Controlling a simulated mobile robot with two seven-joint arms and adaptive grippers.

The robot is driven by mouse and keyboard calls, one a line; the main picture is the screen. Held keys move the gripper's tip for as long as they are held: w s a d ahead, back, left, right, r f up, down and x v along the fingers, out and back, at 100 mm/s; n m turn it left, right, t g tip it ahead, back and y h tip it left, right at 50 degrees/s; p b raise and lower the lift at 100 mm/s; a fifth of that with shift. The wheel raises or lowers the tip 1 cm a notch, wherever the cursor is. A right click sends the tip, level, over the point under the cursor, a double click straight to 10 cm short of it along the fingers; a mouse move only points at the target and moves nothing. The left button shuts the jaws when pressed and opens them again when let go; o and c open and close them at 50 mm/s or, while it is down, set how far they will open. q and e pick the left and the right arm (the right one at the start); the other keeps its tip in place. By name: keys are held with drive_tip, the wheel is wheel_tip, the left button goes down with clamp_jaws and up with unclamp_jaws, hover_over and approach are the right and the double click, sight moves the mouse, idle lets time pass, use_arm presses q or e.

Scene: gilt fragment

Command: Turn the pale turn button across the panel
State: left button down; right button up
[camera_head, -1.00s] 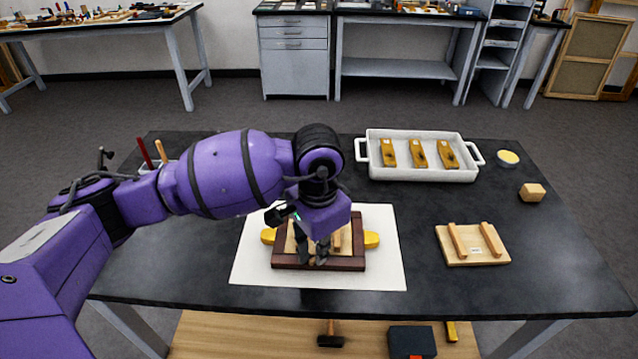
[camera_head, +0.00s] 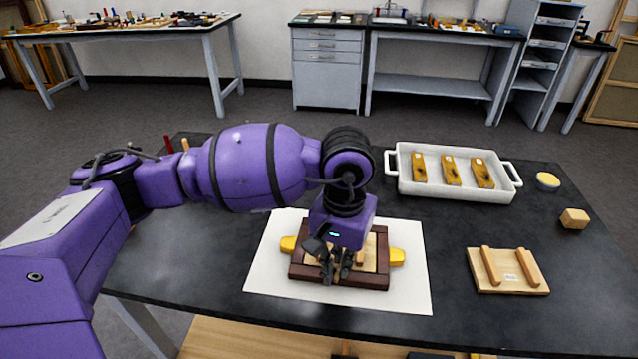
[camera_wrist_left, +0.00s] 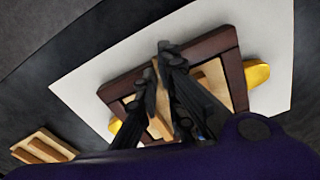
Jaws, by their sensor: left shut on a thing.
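A dark brown wooden frame (camera_head: 297,271) holds a pale wooden panel (camera_head: 369,264) and lies on a white sheet. My left gripper (camera_head: 338,276) points down over the frame's near side, its fingers close together. It is shut on a small pale piece that looks like the turn button (camera_wrist_left: 155,68), seen as a sliver between the fingers in the left wrist view. The fingers hide most of it, so I cannot tell its exact angle. Yellow blocks (camera_head: 397,256) stick out at the frame's left and right sides. My right gripper is not in view.
A white tray (camera_head: 400,188) with several ochre pieces stands at the back right. The white sheet (camera_head: 270,283) has bare room around the frame.

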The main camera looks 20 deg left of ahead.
sight(339, 270)
use_arm(q)
drive_tip(key=shift+n, duration=1.2)
drive_tip(key=shift+b, duration=0.3)
drive_tip(key=shift+r+n, duration=0.1)
drive_tip(key=shift+n, duration=0.2)
drive_tip(key=c, duration=1.9)
unclamp_jaws()
drive_tip(key=shift+o, duration=0.2)
wheel_tip(339, 270, up, 12)
